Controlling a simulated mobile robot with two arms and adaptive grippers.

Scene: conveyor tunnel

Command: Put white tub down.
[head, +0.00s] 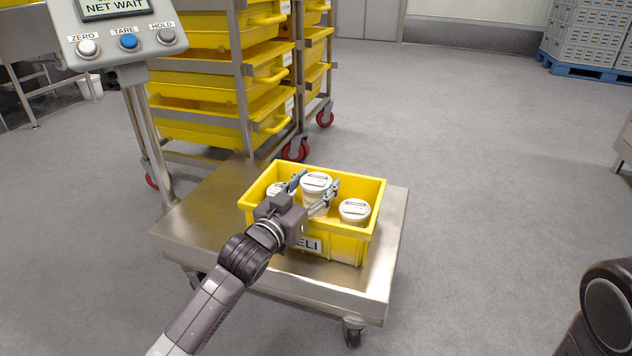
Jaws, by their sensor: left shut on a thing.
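A white tub (316,183) with a label on its lid is held between the fingers of my left gripper (314,196). The gripper is shut on it. The held tub is over or inside the yellow crate (350,248), and its lid shows higher than the other lids; I cannot tell whether its base touches the crate floor. A second white tub (354,210) stands upright at the right inside the crate. A third white tub (277,190) is at the left, partly hidden by the gripper. My right gripper is not in view.
The crate sits on a steel platform scale (200,222) on wheels. Its display panel (119,35) stands at the upper left. Racks of yellow trays (215,85) stand close behind. Blue-based crate stacks (588,40) are far right.

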